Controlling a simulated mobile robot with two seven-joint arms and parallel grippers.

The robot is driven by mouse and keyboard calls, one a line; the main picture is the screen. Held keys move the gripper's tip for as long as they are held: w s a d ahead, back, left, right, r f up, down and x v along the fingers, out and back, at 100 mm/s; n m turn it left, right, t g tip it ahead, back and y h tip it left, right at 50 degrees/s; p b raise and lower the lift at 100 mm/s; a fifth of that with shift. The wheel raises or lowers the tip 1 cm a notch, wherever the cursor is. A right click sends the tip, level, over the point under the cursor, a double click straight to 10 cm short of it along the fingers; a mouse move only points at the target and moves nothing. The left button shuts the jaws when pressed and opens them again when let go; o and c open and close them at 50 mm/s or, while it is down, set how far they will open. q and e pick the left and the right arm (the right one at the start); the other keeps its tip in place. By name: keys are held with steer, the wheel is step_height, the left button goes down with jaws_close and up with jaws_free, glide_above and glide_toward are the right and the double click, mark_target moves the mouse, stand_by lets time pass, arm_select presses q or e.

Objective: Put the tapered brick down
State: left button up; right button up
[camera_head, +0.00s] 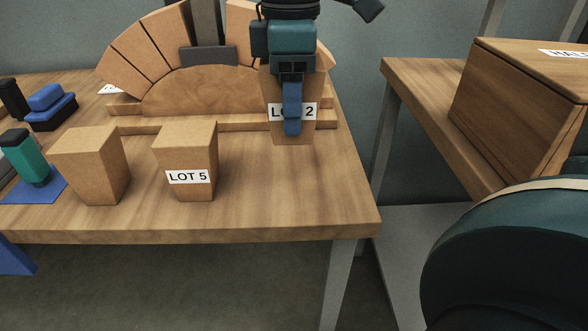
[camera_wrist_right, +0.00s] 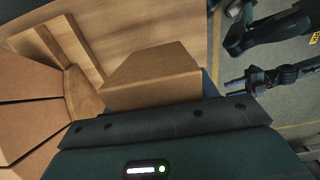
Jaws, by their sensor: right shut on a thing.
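The tapered brick labelled LOT 2 (camera_head: 308,131) is in my right gripper (camera_head: 291,125), upright with its narrower end down, in front of the right end of the arch stand. The blue finger crosses its label. In the right wrist view the brick (camera_wrist_right: 150,78) shows beyond the gripper's dark edge. I cannot tell whether its lower end touches the table (camera_head: 270,195). Two other tapered bricks stand on the table to the left, one plain (camera_head: 88,165) and one labelled LOT 5 (camera_head: 186,150). My left gripper is not seen.
The arch stand (camera_head: 200,90) carries several bricks and a grey centre block (camera_head: 207,55). A blue and black item (camera_head: 48,105) and a teal and black item (camera_head: 25,160) are at the left. A wooden box (camera_head: 520,100) sits on another table. The table's front right is clear.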

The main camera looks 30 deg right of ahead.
step_height(320, 180, down, 8)
steer(key=shift+f+b, duration=0.1)
steer(key=shift+b, duration=0.85)
steer(key=shift+f, duration=0.15)
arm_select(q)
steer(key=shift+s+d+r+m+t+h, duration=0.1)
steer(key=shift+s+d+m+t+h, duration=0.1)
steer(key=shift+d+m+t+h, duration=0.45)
arm_select(e)
steer(key=o, duration=0.7)
steer(key=shift+f+b, duration=0.15)
steer(key=shift+b, duration=0.15)
steer(key=o, duration=0.5)
steer(key=shift+c, duration=0.2)
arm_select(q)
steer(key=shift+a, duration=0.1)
